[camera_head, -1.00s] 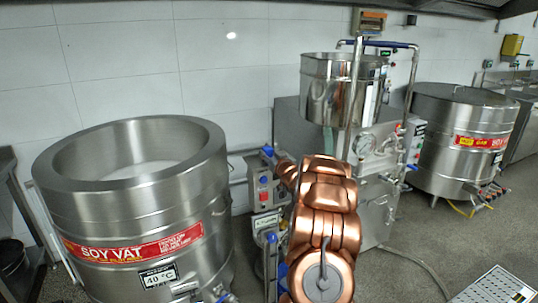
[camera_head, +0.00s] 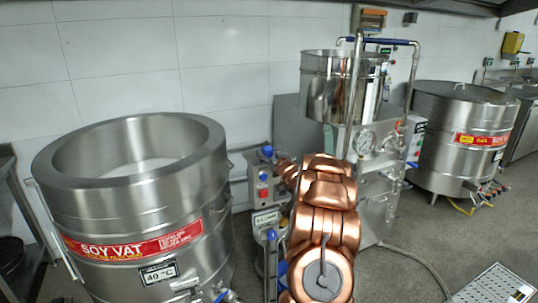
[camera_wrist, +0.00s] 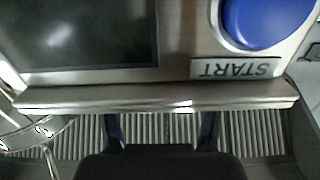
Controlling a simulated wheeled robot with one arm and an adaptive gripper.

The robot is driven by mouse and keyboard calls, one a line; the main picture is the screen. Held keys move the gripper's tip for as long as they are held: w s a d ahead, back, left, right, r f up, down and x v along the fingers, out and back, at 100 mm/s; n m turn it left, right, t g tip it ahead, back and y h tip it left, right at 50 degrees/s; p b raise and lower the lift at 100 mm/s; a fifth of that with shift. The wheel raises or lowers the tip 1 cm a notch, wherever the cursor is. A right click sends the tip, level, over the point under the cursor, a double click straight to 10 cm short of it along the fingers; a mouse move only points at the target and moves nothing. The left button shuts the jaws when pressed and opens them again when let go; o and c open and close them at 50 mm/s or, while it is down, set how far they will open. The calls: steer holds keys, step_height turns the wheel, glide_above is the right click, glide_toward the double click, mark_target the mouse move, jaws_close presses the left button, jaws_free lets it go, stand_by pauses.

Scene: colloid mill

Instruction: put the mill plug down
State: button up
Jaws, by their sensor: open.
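I cannot make out the mill plug in either view. My gripper (camera_wrist: 160,130) shows at the bottom of the wrist view, with its two dark fingers apart and nothing visible between them. The fingers are over a ribbed metal surface (camera_wrist: 255,132), just below the metal edge of a panel. The panel carries a dark screen (camera_wrist: 80,35) and a blue button (camera_wrist: 265,20) above a START label. In the head view my copper-coloured arm hides the gripper. The mill machine, with a steel hopper (camera_head: 343,95) on top, stands behind the arm.
A large steel soy vat (camera_head: 75,215) stands at the left. A control box (camera_head: 263,190) with red and blue buttons is close to my arm. Another steel vat (camera_head: 450,125) stands at the right, and a perforated plate (camera_head: 492,286) is at the lower right. Grey floor lies between them.

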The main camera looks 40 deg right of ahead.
steer(key=shift+r, duration=0.7)
steer(key=b+v, duration=0.2)
steer(key=v, duration=1)
steer(key=shift+w+f, duration=0.1)
steer(key=s+a+f+g+y, duration=0.1)
steer(key=s+a+f+g, duration=0.15)
steer(key=a, duration=0.55)
steer(key=s+a+f+g, duration=0.1)
steer(key=a+g, duration=0.3)
steer(key=a, duration=0.4)
steer(key=s+a+f+g+y, duration=0.1)
steer(key=s+a+g, duration=0.15)
steer(key=a, duration=0.55)
steer(key=s+a+f+n+g+y, duration=0.1)
steer(key=s+a+g, duration=0.4)
steer(key=s+a, duration=0.7)
steer(key=s+a+f+n+g+y, duration=0.1)
steer(key=s+a+g, duration=0.3)
steer(key=s+a, duration=0.8)
steer(key=s+n+y, duration=0.1)
steer(key=s, duration=0.7)
steer(key=shift+a+f+n+g+y, duration=0.2)
steer(key=shift+f+n+g+y, duration=0.2)
